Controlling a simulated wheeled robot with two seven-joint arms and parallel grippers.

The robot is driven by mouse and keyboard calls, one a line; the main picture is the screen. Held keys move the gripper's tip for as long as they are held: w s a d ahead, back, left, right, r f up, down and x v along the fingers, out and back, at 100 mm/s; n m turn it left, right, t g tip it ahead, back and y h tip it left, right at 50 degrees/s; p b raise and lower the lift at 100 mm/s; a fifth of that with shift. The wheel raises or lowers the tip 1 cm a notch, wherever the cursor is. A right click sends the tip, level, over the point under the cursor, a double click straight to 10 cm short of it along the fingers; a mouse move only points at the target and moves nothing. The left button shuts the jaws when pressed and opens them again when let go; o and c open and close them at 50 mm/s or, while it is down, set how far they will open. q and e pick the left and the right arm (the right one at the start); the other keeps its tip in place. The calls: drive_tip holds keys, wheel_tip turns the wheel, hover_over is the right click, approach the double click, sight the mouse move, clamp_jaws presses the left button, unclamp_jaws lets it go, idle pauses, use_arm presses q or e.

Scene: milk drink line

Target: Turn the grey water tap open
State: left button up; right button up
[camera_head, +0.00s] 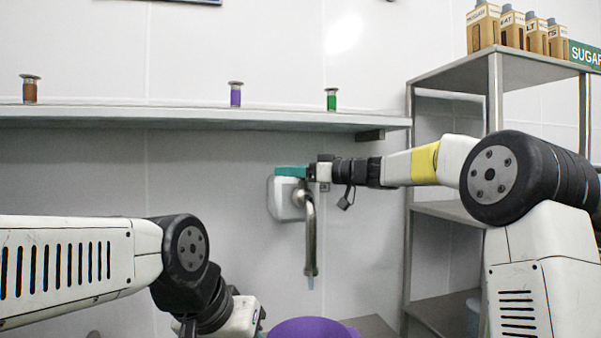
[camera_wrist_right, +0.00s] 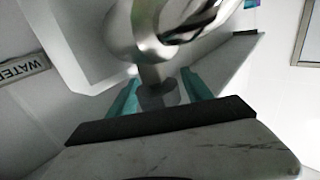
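The grey water tap (camera_head: 309,225) is on the wall on a white plate (camera_head: 284,198), with its curved metal spout hanging down. In the right wrist view its shiny round body (camera_wrist_right: 140,35) is close, with a short dark grey knob (camera_wrist_right: 158,95) below it. My right gripper (camera_head: 291,171) reaches the top of the tap from the right. In the wrist view its teal fingers (camera_wrist_right: 158,92) stand on either side of the knob, and a narrow gap seems to show. Firm contact cannot be made out. My left arm is low at the left; its gripper fingers are out of view.
A purple container (camera_head: 312,328) is below the spout. A wall shelf (camera_head: 190,119) with small coloured jars runs above. A metal rack (camera_head: 409,250) with cartons (camera_head: 484,27) on top stands at right, behind my right arm. A WATER label (camera_wrist_right: 22,70) shows in the wrist view.

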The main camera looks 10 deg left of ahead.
clamp_jaws()
drive_tip(key=shift+n+g, duration=0.3)
drive_tip(key=shift+g, duration=0.2)
drive_tip(key=shift+s+a+n+g+y, duration=0.1)
drive_tip(key=shift+s+n+g+y, duration=0.15)
drive_tip(key=shift+n+g, duration=0.85)
drive_tip(key=shift+s+d+n+g+y, duration=0.25)
drive_tip(key=shift+n+g, duration=0.4)
drive_tip(key=shift+g, duration=0.9)
drive_tip(key=shift+s+a+n+g+y, duration=0.1)
drive_tip(key=shift+s+a+n+g, duration=0.2)
drive_tip(key=shift+n+g, duration=0.8)
drive_tip(key=shift+g, duration=0.45)
drive_tip(key=shift+o, duration=1.1)
unclamp_jaws()
